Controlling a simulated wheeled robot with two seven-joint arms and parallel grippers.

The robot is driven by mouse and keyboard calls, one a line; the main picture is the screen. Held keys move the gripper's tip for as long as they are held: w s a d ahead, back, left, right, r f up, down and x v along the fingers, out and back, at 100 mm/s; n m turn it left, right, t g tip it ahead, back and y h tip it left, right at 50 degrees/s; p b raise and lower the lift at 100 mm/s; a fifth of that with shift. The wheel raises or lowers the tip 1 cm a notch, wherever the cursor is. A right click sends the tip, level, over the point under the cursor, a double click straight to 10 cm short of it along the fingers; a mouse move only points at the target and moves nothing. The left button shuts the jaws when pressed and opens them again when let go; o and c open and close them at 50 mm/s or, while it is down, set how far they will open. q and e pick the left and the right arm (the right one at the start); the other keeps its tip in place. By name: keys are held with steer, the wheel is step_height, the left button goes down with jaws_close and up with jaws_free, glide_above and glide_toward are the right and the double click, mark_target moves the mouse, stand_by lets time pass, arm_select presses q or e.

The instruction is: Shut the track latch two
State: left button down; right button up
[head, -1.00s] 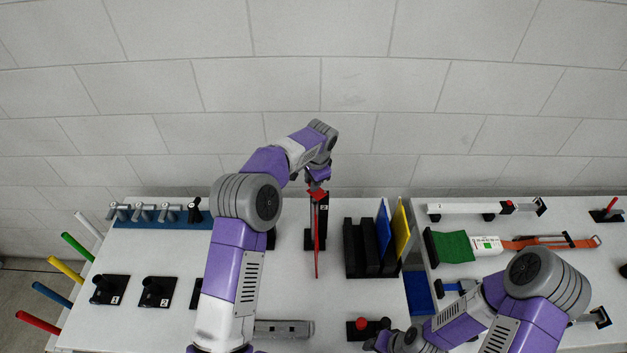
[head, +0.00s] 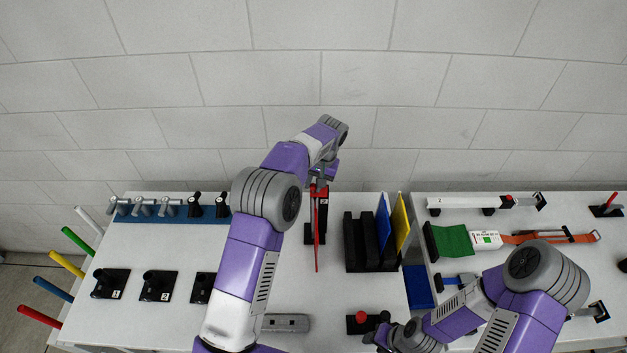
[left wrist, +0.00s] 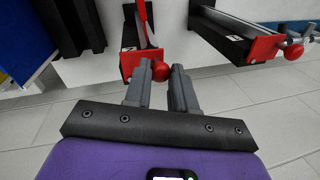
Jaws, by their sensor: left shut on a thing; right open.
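The track latch two (head: 323,222) stands near the back edge of the bench, a dark base with a red block and a long thin red bar, marked 2. In the left wrist view its red end plate (left wrist: 140,62) and red ball knob (left wrist: 161,71) show. My left gripper (left wrist: 162,72) is shut on the ball knob, one finger on each side. In the head view my left gripper (head: 320,178) is at the latch's back end, its fingers partly hidden. My right gripper (head: 380,338) is open and low in the head view, away from the latch.
A black rack (head: 357,245) with blue and yellow plates stands close right of the latch. A second red-ended latch (left wrist: 262,47) is beside it in the left wrist view. A box with a red button (head: 362,319) is near my right gripper.

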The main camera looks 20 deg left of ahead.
mark_target(320, 194)
arm_select(q)
steer(key=shift+d+r+n, duration=0.1)
steer(key=shift+r+n, duration=0.05)
steer(key=shift+n, duration=0.25)
arm_select(e)
steer(key=shift+r, duration=0.1)
arm_select(q)
steer(key=c, duration=0.9)
jaws_free()
steer(key=shift+c, duration=0.2)
arm_select(e)
steer(key=shift+f, duration=0.2)
arm_select(q)
step_height(320, 194, up, 7)
steer(key=d, duration=0.1)
steer(key=shift+d+r, duration=0.15)
steer(key=shift+d, duration=0.15)
